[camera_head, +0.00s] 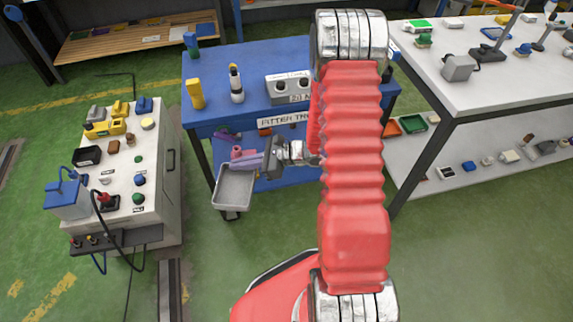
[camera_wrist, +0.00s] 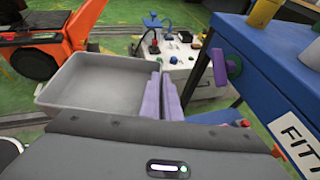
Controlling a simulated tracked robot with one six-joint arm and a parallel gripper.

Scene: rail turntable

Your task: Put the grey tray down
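The grey tray (camera_head: 234,188) is empty and shallow. It hangs in the air in front of the blue table, roughly level. In the wrist view the tray (camera_wrist: 95,85) fills the left middle. My gripper (camera_head: 240,161) has purple fingers, which close at the tray's edge nearest the table. In the wrist view the fingers of my gripper (camera_wrist: 162,97) stand close together at the tray's right wall and look shut on it. The exact contact is partly hidden by the gripper body.
A white control cabinet (camera_head: 150,195) with buttons and several small items stands left. A white workbench (camera_head: 490,85) stands right. Green floor is open between cabinet and table.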

